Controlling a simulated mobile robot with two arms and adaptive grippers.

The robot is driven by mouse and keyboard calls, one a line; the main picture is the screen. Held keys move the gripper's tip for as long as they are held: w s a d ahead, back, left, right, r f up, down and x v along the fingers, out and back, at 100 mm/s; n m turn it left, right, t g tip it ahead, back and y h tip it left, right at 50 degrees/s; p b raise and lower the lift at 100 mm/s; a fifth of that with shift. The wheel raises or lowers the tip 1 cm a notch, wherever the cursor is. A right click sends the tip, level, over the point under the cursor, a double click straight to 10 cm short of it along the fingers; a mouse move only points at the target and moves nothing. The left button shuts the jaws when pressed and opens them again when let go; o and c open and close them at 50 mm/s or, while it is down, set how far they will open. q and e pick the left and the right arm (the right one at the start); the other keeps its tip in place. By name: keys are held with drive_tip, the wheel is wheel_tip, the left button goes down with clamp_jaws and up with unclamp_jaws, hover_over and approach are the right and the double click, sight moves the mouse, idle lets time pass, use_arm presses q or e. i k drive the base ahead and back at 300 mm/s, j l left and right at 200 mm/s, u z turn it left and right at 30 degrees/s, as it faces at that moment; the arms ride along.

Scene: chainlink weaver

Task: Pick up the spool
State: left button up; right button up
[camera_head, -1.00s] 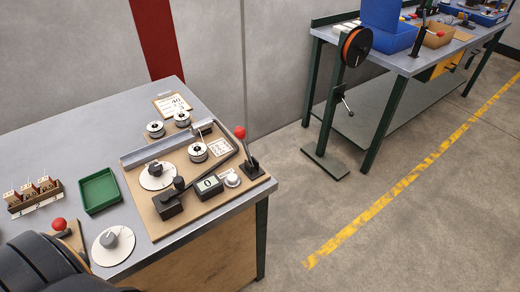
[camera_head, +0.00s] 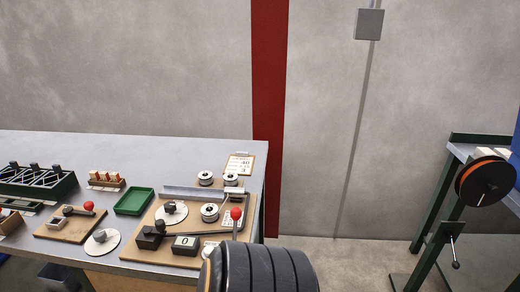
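A large reel (camera_head: 486,182) with an orange-brown edge and dark face hangs on a dark green stand at the right edge. I cannot tell which is the task's spool. Neither of my grippers is in view. A black ridged part of my own arm covers the bottom centre and hides the board's front right corner.
The grey bench (camera_head: 100,155) carries a green tray (camera_head: 134,201), a dark green rack (camera_head: 38,182), a red-knobbed lever (camera_head: 236,215) and a counter box (camera_head: 186,245). Floor shows between the benches; a wall is behind.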

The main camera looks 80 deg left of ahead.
sight(212, 217)
drive_tip(key=i+u, duration=0.4)
drive_tip(key=i+l+u, duration=0.15)
drive_tip(key=i+u, duration=0.45)
drive_tip(key=u, duration=0.35)
drive_tip(key=i+u, duration=0.2)
drive_tip(key=u, duration=0.3)
drive_tip(key=i+l+u, duration=0.1)
drive_tip(key=u, duration=0.35)
drive_tip(key=i+l+u, duration=0.15)
drive_tip(key=u, duration=0.35)
drive_tip(key=i+l+u, duration=0.15)
drive_tip(key=u, duration=0.35)
